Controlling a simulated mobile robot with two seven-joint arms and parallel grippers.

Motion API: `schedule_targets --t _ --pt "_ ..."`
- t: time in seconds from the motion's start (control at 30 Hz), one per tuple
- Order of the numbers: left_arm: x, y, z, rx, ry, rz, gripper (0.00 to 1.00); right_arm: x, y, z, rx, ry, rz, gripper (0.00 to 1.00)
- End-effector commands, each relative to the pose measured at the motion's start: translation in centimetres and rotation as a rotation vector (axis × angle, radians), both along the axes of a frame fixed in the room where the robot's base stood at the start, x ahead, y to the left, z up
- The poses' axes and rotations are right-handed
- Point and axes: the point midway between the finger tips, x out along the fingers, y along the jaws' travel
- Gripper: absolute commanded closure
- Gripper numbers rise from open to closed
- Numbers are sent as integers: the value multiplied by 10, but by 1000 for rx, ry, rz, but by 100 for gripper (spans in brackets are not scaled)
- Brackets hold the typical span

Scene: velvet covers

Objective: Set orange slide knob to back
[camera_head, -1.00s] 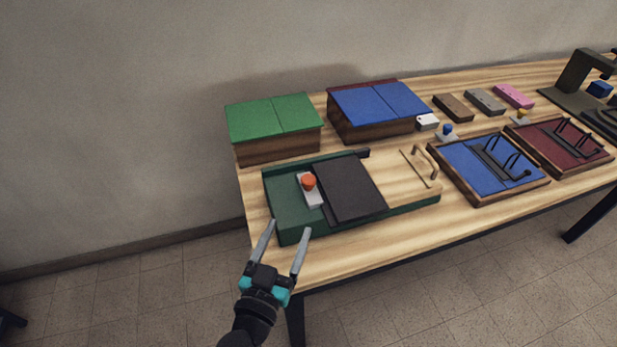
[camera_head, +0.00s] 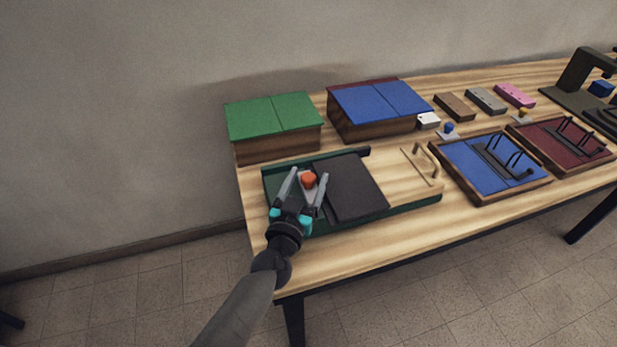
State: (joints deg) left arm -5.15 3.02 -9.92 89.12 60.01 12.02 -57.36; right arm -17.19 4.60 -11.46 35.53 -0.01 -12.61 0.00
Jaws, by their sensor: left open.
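The orange slide knob (camera_head: 309,180) sits on a light grey base in the left part of a green tray (camera_head: 408,207) on the table. My left gripper (camera_head: 308,177) is open over the tray. Its two fingers point away from me, one to the left of the knob and one to its right. I cannot tell whether either finger touches the knob. The gripper hides most of the grey base and part of the tray's left side. My right gripper is not in view.
A dark panel (camera_head: 352,188) lies in the tray just right of the knob. A green-topped box (camera_head: 274,117) and a blue-topped box (camera_head: 380,107) stand behind. A wooden panel with a handle (camera_head: 421,166) and blue tray (camera_head: 490,167) are to the right.

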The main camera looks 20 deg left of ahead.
Motion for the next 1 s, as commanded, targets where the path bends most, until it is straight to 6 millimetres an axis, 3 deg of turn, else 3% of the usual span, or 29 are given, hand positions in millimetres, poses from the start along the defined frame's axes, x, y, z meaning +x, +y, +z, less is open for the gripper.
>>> schedule_targets --t 0.2,0.47,1.0 --pt "12 0 0 0 0 1 28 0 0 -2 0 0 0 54" --pt "12 0 0 0 0 0 28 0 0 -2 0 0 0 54" --pt "12 0 0 0 0 0 88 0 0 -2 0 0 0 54"
